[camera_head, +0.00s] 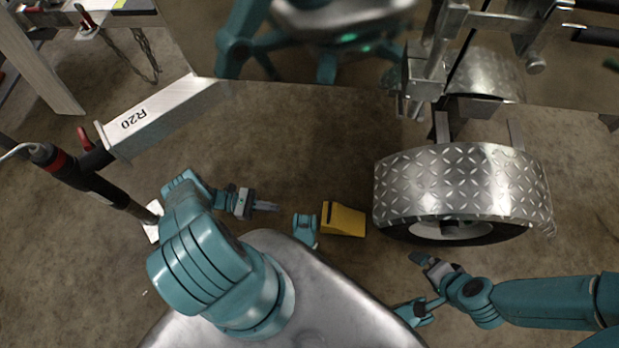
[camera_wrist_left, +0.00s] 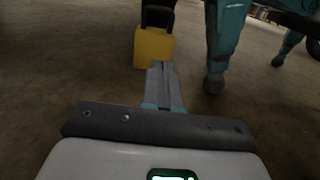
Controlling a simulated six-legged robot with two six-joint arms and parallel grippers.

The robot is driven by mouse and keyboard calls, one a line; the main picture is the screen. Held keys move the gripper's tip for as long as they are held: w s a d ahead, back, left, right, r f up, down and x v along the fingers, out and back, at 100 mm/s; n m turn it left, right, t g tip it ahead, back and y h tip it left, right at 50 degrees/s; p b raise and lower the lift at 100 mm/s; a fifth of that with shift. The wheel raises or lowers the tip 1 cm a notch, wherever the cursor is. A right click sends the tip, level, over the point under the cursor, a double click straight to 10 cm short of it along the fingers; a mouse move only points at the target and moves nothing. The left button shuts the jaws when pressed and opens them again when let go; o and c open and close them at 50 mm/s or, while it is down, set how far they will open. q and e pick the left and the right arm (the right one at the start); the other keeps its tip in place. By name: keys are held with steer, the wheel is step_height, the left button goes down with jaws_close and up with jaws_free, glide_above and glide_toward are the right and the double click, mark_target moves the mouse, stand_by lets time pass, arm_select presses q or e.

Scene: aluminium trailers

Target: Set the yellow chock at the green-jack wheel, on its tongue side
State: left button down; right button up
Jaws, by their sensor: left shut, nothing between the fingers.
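The yellow chock (camera_head: 343,220), with a dark handle, sits on the floor just left of the wheel (camera_head: 460,234), on the side of the R20 beam. A narrow gap shows beside the fender; whether the chock touches the tyre under it cannot be told. My left gripper (camera_head: 270,206) is shut and empty, left of the chock and apart from it. In the left wrist view, the chock (camera_wrist_left: 154,47) stands ahead of the shut fingers (camera_wrist_left: 160,72), handle up. My right gripper (camera_head: 424,261) is in front of the wheel; its opening is unclear. No green jack is recognisable.
A diamond-plate fender (camera_head: 455,182) covers the wheel's top. The aluminium R20 beam (camera_head: 165,118) and a black jack with a red collar (camera_head: 85,178) are at left. My leg (camera_head: 305,228) stands close left of the chock. Bare floor lies around the left gripper.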

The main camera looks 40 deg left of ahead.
arm_select(q)
steer(key=shift+s+a+f, duration=0.15)
steer(key=shift+a+f, duration=0.1)
steer(key=shift+f, duration=0.6)
steer(key=x, duration=1.4)
steer(key=shift+r, duration=0.2)
arm_select(e)
steer(key=shift+w+f, duration=0.1)
steer(key=shift+f, duration=0.65)
